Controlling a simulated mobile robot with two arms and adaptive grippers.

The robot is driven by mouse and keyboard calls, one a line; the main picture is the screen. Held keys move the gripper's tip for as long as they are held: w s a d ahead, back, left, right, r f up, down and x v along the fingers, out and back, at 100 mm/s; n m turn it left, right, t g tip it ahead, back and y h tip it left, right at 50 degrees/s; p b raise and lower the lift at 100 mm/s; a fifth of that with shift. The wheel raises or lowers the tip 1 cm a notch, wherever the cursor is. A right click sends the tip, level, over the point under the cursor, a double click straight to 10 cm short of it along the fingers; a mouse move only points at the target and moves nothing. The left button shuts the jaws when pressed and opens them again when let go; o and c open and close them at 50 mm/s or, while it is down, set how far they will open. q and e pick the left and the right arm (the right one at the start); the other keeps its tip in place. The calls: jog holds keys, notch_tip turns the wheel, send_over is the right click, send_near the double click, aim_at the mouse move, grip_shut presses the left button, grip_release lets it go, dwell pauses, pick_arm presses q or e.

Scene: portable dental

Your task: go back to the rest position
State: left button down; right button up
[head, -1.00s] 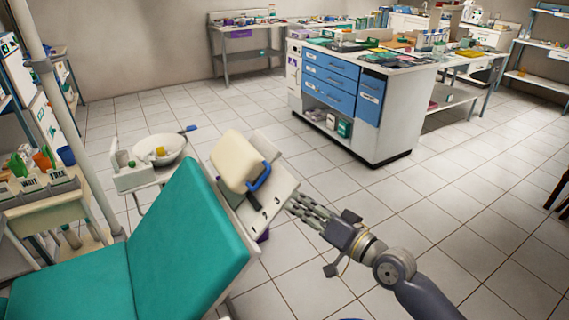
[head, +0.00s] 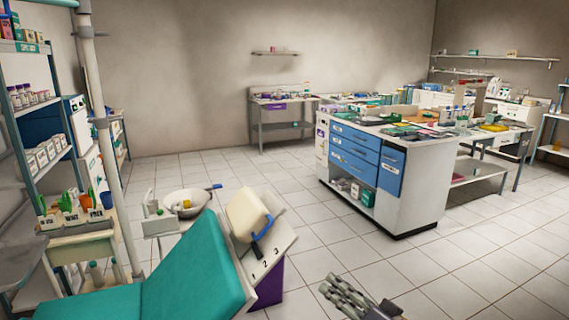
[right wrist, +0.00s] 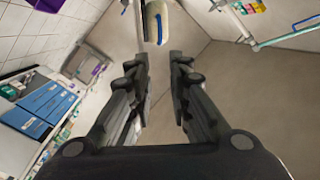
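My right gripper (head: 332,286) shows at the bottom edge of the head view, right of the dental chair's tray end. In the right wrist view my right gripper (right wrist: 160,55) has its two dark fingers apart, with nothing held between them. The cream headrest with its blue handle lies beyond the fingertips there. My left gripper is not in view.
The teal dental chair (head: 195,270) stands at front left, with the cream headrest (head: 248,215) on its end. A white basin (head: 187,202) is behind it. The blue-drawer cabinet (head: 352,160) stands at centre right. The tiled floor between chair and cabinet is clear.

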jog(key=s+a+f+n+g+h, duration=0.25)
jog(key=s+f+n+g, duration=0.2)
jog(key=s+f, duration=0.95)
jog(key=s+d+f+m+g+h, duration=0.1)
jog(key=s+d+f+g+h, duration=0.25)
jog(key=s+d, duration=0.45)
jog(key=s+d+f+g+h, duration=0.3)
jog(key=s+d+f+h, duration=0.15)
jog(key=s, duration=0.65)
notch_tip(320, 180, down, 26)
jog(key=s+g, duration=0.1)
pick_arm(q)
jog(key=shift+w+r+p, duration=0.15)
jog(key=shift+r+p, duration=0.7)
pick_arm(e)
jog(key=s+d+f+g, duration=0.1)
jog(key=s+d+f, duration=0.1)
jog(key=s+f, duration=1.2)
jog(key=s, duration=0.3)
jog(key=shift+f+g, duration=0.3)
jog(key=shift+f, duration=0.1)
jog(key=shift+d+n, duration=0.15)
jog(key=shift+n, duration=0.1)
